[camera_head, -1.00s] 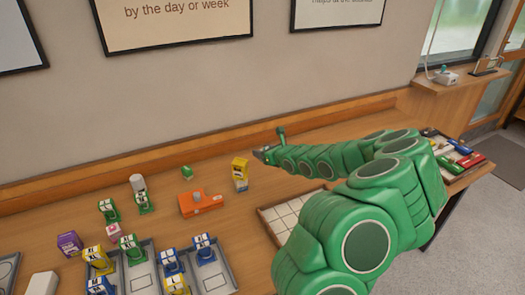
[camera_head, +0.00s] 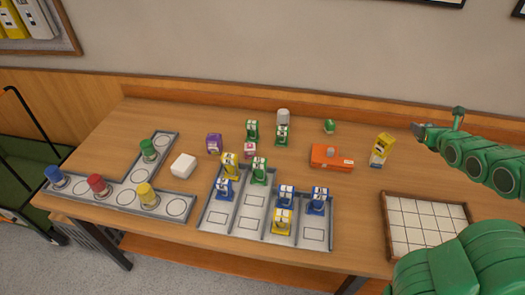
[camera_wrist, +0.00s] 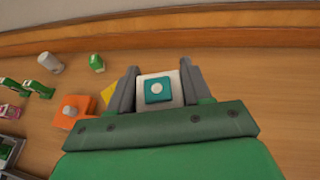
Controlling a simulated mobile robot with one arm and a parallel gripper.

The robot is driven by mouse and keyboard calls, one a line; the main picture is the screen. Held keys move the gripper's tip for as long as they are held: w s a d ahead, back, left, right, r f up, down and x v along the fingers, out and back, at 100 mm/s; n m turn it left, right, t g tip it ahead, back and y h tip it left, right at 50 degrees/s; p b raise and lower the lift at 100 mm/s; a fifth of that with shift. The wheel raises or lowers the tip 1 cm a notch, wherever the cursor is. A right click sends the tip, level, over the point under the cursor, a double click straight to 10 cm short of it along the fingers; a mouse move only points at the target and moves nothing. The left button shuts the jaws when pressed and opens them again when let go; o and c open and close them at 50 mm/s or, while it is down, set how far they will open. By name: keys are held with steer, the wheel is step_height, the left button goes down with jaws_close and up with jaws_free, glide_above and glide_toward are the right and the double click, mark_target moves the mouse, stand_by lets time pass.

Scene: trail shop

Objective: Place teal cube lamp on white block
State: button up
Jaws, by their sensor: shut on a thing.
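In the wrist view my gripper (camera_wrist: 158,78) is shut on the teal cube lamp (camera_wrist: 155,100). The lamp shows a pale top with a teal square and a white round button, between the two grey fingers. In the head view my gripper (camera_head: 417,130) is at the right, over the back of the table, and the lamp cannot be made out there. A white block (camera_head: 183,166) lies on the table left of centre, far to the left of my gripper. Its top is bare.
An L-shaped grey tray (camera_head: 118,198) holds coloured pieces at left. A slotted tray (camera_head: 313,232) holds several small bottles. An orange box (camera_head: 331,158), a yellow-topped item (camera_head: 384,144) and a white-tiled tray (camera_head: 427,228) lie nearer my arm.

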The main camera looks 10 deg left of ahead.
step_height(320, 180, up, 5)
steer(key=shift+f, duration=0.15)
steer(key=s+a+r+n+g+y, duration=0.1)
steer(key=a+n+g+y, duration=0.15)
steer(key=a, duration=1.75)
steer(key=a+r+n+g+y, duration=0.1)
steer(key=a+n+y, duration=0.3)
steer(key=a, duration=1.6)
steer(key=s+a+f+n+g+y, duration=0.1)
steer(key=s+a+n+g+y, duration=0.1)
steer(key=s+a, duration=1.15)
steer(key=s+a+f+n+g+y, duration=0.1)
steer(key=s+a+n+g, duration=0.2)
steer(key=s+a, duration=1.05)
glide_above(179, 161)
steer(key=f, duration=0.9)
steer(key=d+f, duration=0.1)
steer(key=f, duration=0.3)
steer(key=shift+s+f, duration=0.3)
steer(key=shift+f, duration=0.05)
steer(key=shift+w+a+f, duration=0.4)
steer(key=shift+a+f, duration=0.1)
steer(key=shift+f, duration=1.75)
